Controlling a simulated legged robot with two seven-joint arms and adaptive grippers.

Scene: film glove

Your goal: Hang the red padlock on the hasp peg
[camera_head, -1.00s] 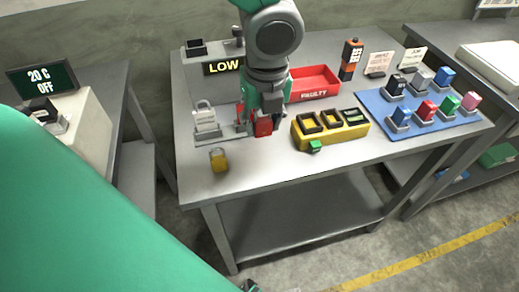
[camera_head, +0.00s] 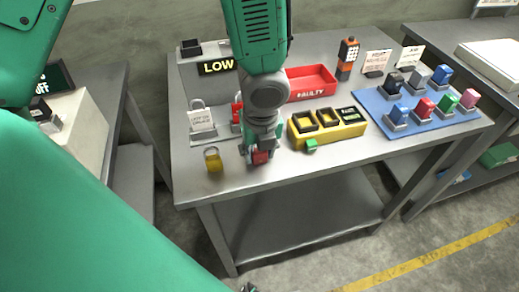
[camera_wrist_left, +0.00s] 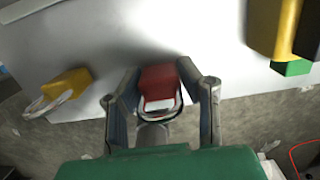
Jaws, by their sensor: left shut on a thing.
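My left gripper (camera_head: 259,154) is shut on the red padlock (camera_head: 261,157) near the front edge of the table. In the left wrist view, the padlock's red body (camera_wrist_left: 158,78) sits between the two fingers and its metal shackle faces the wrist. I cannot make out the hasp peg. My right gripper is not in view.
A yellow padlock (camera_head: 213,161) stands left of my gripper. A yellow box with dark square openings (camera_head: 331,133) is close on the right, with a small green block (camera_head: 311,145) before it. A red tray (camera_head: 310,94) and a blue mat (camera_head: 387,113) with several coloured blocks lie beyond.

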